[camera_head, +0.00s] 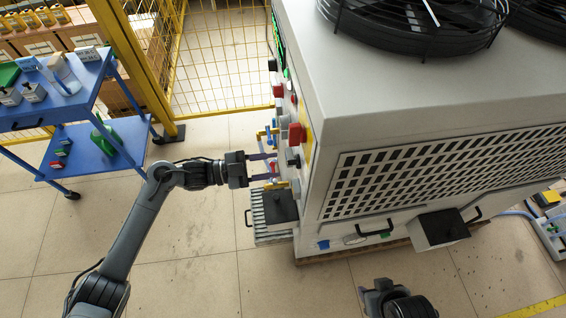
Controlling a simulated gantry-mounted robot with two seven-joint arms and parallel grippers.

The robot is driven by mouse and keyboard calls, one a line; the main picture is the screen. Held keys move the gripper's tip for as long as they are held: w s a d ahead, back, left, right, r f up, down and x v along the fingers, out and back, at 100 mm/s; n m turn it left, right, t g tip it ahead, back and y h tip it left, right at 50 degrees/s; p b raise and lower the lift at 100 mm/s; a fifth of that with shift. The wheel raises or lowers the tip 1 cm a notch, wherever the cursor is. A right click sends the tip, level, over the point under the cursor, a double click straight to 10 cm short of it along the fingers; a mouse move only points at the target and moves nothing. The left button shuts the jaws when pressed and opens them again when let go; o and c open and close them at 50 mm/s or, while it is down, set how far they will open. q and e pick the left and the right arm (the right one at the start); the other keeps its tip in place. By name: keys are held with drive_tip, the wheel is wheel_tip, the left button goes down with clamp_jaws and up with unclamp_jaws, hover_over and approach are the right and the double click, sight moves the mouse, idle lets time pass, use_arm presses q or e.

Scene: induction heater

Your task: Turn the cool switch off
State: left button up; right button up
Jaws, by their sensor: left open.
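The induction heater (420,95) is a large white cabinet on the right. Its control face (298,95) is seen at a steep angle and carries several red, black and grey knobs and switches. I cannot tell which one is the cool switch. A large red knob (297,134) and a black knob (293,157) stick out low on this face. My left gripper (268,167) is open, its fingers pointing right at the lower part of the face, close to the knobs. Contact cannot be told. My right gripper (374,291) is at the bottom, away from the control face; its jaws are unclear.
A grey box (280,206) with a black handle juts out below the control face. A blue cart (93,150) with small items stands at left. A yellow mesh fence (220,60) stands behind. The tiled floor (200,255) between cart and heater is clear.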

sight(287, 163)
use_arm(q)
drive_tip(key=shift+x, duration=2.05)
clamp_jaws()
